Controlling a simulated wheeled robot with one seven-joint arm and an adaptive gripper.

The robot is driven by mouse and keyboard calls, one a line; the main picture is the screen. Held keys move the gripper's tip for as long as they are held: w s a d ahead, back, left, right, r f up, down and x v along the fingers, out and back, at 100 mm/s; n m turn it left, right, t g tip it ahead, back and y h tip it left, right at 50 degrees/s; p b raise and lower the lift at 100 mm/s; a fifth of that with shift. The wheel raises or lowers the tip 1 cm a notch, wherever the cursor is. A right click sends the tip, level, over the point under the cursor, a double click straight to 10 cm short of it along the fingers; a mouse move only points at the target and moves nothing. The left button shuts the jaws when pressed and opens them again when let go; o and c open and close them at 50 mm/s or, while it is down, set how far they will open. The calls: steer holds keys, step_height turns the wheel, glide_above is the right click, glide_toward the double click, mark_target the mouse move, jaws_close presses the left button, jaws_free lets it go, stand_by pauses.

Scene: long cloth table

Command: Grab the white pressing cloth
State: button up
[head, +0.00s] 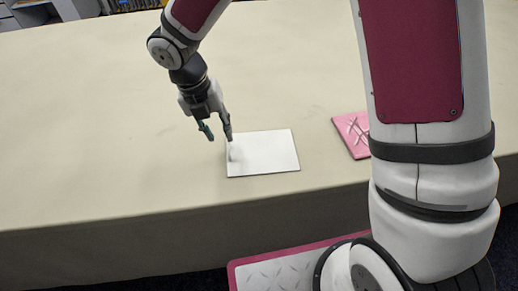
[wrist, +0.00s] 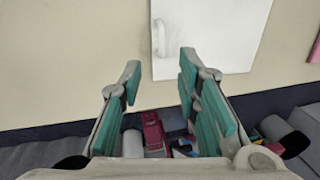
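The white pressing cloth (head: 265,153) lies flat on the table as a thin white rectangle near the front edge. My gripper (head: 217,132) is above the table at the cloth's upper left corner in the head view. In the wrist view my gripper (wrist: 160,82) has its two fingers spread apart with nothing between them. Whether a fingertip touches the cloth cannot be told.
A pink patterned flat piece (head: 352,135) lies to the right of the cloth, partly hidden behind my arm. The long beige table (head: 90,120) is clear on the left. Its front edge runs close below the cloth. Books and boxes stand beyond the far edge.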

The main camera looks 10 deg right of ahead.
mark_target(228, 149)
steer(key=shift+d+f+p, duration=0.2)
steer(key=shift+d+f, duration=0.1)
steer(key=shift+f, duration=1.15)
steer(key=shift+d+f+p, duration=0.15)
steer(key=shift+d+f, duration=0.1)
steer(key=shift+f, duration=1.15)
steer(key=shift+d+f+p, duration=0.2)
steer(key=shift+d+f, duration=0.1)
steer(key=shift+f, duration=1.15)
jaws_close()
